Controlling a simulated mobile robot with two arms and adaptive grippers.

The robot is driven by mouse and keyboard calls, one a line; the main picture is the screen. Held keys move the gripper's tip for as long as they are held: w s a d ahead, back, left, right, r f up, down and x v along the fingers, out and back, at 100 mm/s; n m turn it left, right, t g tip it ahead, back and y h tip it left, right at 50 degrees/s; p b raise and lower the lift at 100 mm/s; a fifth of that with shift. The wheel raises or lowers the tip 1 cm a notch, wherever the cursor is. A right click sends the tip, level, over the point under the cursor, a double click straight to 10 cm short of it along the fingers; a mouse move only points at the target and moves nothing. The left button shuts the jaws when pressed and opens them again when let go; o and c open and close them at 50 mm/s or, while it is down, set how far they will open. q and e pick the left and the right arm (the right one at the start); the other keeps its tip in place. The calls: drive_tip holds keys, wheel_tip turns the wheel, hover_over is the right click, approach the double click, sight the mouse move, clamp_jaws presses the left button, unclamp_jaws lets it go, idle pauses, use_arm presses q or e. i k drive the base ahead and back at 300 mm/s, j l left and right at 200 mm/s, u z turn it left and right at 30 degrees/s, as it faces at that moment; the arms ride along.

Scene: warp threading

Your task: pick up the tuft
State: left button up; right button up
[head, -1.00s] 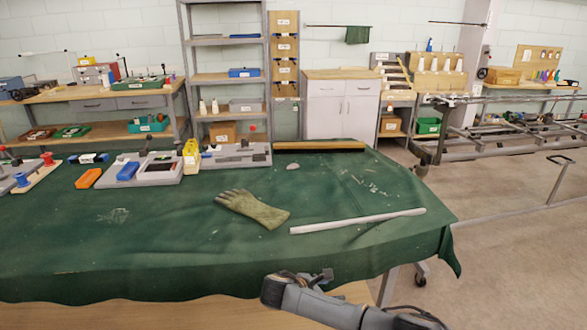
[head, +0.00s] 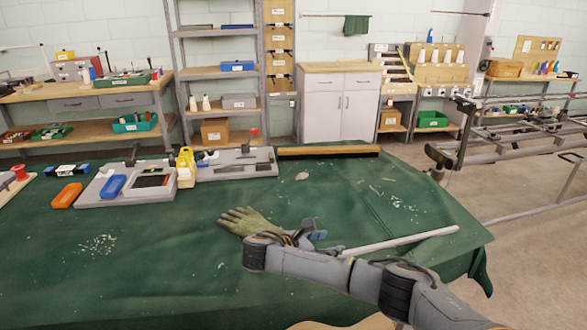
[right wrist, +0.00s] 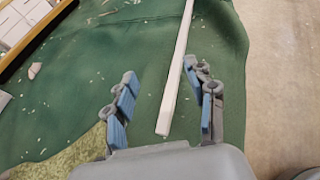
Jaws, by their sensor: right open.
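A small pale greyish tuft (head: 302,176) lies on the green cloth in front of the long wooden brush. It also shows at the far left of the right wrist view (right wrist: 35,71). My right gripper (head: 314,237) is open and empty, over the cloth on the near side of the tuft, apart from it. In the right wrist view its two blue-padded fingers (right wrist: 160,74) are spread, with the end of a white rod showing between them below. My left gripper is not in view.
A green work glove (head: 248,221) lies beside my right gripper, partly hidden by it. The white rod (head: 410,240) lies to the right. The brush (head: 328,151) is behind the tuft. Cloth around the tuft is mostly clear.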

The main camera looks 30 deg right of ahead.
sight(301, 176)
drive_tip(key=i, duration=1.35)
